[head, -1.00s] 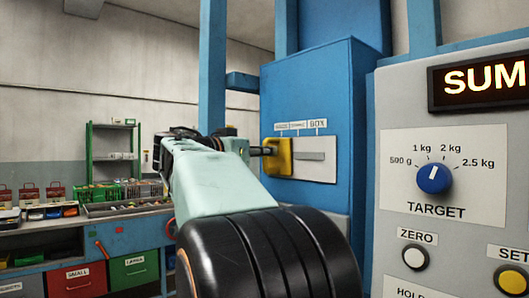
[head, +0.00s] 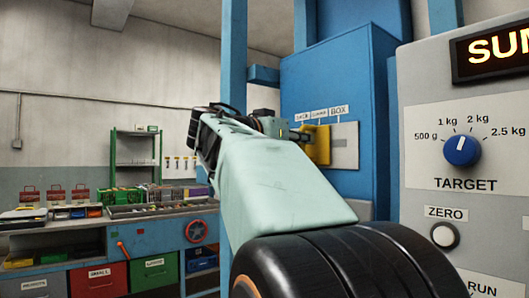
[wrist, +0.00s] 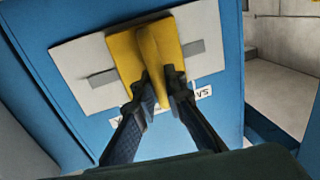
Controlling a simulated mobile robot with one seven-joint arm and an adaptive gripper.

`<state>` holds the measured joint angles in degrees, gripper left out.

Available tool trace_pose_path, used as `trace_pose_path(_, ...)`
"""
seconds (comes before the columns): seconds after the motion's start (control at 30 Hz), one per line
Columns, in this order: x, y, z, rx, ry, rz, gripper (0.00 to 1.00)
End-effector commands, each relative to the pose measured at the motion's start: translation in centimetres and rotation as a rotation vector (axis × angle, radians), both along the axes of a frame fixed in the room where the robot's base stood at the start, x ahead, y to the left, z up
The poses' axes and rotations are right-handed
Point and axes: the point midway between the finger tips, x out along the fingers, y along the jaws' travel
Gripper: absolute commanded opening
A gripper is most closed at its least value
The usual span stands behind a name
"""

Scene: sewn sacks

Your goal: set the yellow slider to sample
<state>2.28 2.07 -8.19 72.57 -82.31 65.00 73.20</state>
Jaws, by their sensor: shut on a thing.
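The yellow slider (head: 317,145) sits on a pale plate (head: 346,156) on the blue cabinet. In the head view it is below the middle label (head: 319,113), which seems to read SAMPLE, between SACK and BOX. In the wrist view the slider (wrist: 156,48) has bare slot on both sides, so it stands near mid-slot. My gripper (wrist: 158,84) is shut on the slider's upright fin, one dark finger on each side. In the head view my gripper (head: 301,134) reaches the slider from the left; its fingertips are small there.
A grey panel (head: 420,120) with a blue TARGET knob (head: 461,150) and a ZERO button (head: 445,235) stands close on the right. A blue post (head: 233,70) rises behind my arm. A workbench (head: 150,235) with bins and drawers is at the left.

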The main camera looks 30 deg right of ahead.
Motion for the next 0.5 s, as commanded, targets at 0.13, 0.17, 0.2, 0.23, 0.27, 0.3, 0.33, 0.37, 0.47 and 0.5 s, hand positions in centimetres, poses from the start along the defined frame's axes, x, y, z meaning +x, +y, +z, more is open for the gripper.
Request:
trace_pose_path(0.13,-0.5,0.0,-0.07,0.0,-0.001,0.002,0.0)
trace_pose_path(0.17,-0.52,-0.01,-0.03,0.0,-0.001,0.002,0.0)
trace_pose_path(0.2,-0.53,0.0,0.01,0.0,0.0,0.002,0.0)
trace_pose_path(0.23,-0.53,0.0,0.03,0.0,0.0,0.002,0.0)
trace_pose_path(0.27,-0.52,0.0,0.04,0.0,0.0,0.002,0.0)
trace_pose_path(0.3,-0.52,0.0,0.04,0.0,0.0,0.002,0.0)
trace_pose_path(0.33,-0.51,0.0,0.05,0.0,0.0,0.002,0.0)
trace_pose_path(0.37,-0.51,0.0,0.04,0.0,0.0,0.002,0.0)
trace_pose_path(0.47,-0.51,0.0,0.05,0.0,0.0,0.002,0.14)
trace_pose_path(0.5,-0.5,0.01,0.05,0.0,0.0,0.002,0.19)
